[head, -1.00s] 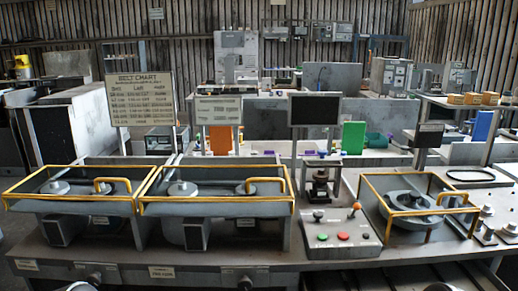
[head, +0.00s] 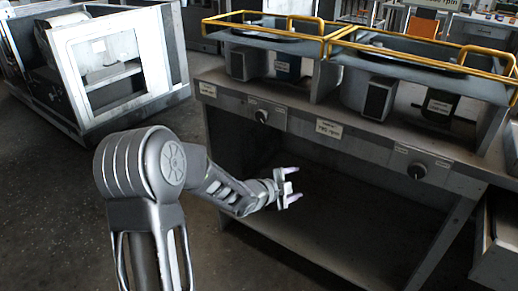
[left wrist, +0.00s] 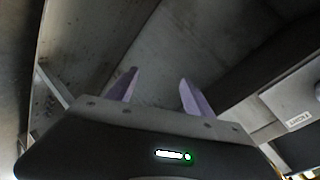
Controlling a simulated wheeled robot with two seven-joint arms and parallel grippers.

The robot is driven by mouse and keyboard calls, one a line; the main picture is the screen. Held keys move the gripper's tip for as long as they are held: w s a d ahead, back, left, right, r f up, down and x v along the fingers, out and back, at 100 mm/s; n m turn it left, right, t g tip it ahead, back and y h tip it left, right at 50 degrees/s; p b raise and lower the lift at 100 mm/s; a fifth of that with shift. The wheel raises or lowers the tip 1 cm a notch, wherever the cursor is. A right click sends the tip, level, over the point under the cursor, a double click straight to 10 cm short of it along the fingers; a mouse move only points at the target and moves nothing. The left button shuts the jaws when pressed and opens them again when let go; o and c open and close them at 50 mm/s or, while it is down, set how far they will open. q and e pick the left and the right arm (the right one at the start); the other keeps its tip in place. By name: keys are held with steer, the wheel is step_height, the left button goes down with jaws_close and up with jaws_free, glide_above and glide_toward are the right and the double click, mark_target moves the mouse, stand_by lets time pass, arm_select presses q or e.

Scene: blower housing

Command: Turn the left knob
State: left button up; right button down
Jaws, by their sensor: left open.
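The left knob (head: 261,116) is a small round grey knob on the bench's front panel, below the left yellow-railed housing in the head view. A second knob (head: 417,170) sits further right on the same panel. My left gripper (head: 293,184) is open and empty, in front of the bench and lower in the picture than the left knob, apart from it. In the left wrist view its two purplish fingers (left wrist: 151,92) stand apart with nothing between them. My right gripper is not in view.
The bench front panel (head: 330,150) runs across the right half, with an open lower shelf (head: 330,235) beneath it. Yellow rails (head: 400,38) edge the housings on top. A white-framed cabinet (head: 105,65) stands at the left. Floor between is clear.

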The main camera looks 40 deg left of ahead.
arm_select(q)
steer(key=a+r+m+t+y+b, duration=0.1)
steer(key=a+r+m+t+b, duration=0.2)
steer(key=a+r+m+b, duration=0.45)
steer(key=m+t+b, duration=0.1)
steer(key=m+t, duration=0.1)
steer(key=m, duration=0.2)
glide_toward(260, 118)
steer(key=w, duration=0.1)
steer(key=shift+w+d+r+y, duration=0.1)
steer(key=shift+d+r+y, duration=0.1)
steer(key=shift+y, duration=0.2)
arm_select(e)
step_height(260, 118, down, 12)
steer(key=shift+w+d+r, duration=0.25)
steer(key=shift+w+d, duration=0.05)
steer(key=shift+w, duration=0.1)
arm_select(q)
steer(key=shift+w, duration=0.1)
steer(key=shift+n, duration=0.25)
steer(key=w, duration=0.7)
steer(key=shift+w+a+b, duration=0.1)
steer(key=shift+w+b, duration=0.25)
steer(key=shift+b, duration=0.05)
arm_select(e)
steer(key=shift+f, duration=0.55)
arm_select(q)
jaws_close()
